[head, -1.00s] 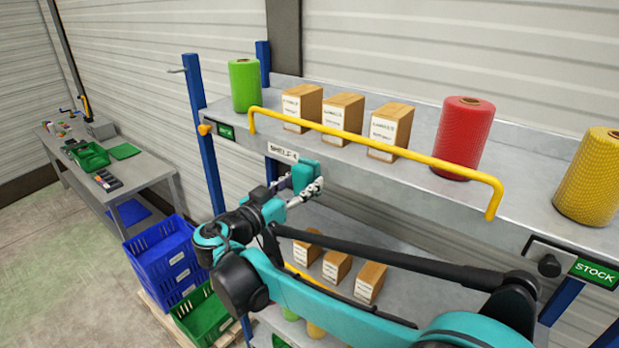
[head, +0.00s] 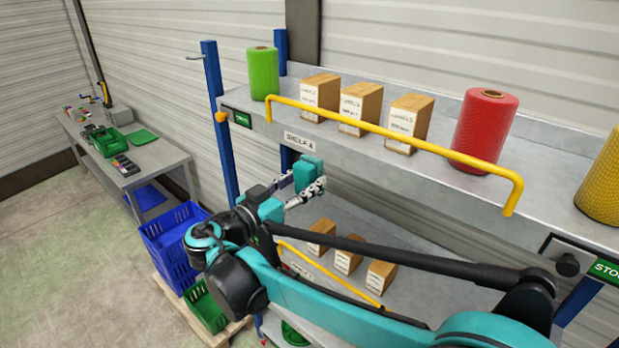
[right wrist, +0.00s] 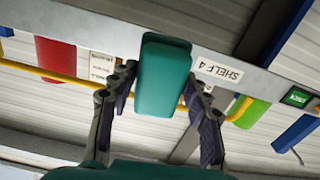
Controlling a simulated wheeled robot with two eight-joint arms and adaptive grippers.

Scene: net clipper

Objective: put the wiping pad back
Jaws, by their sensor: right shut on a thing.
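The wiping pad is a teal block (head: 308,173) held up in my right gripper (head: 306,189), in front of the shelf rack, just below the front edge of its upper shelf. In the right wrist view the pad (right wrist: 163,75) stands between the two dark fingers (right wrist: 160,100), which are shut on it. My left gripper is not in view.
The upper shelf (head: 440,190) has a yellow rail (head: 400,143) along its front and holds rolls and boxes. More boxes stand on the lower shelf. Blue crates (head: 170,245) stand left of the rack. A grey workbench (head: 150,165) is farther left, with open floor before it.

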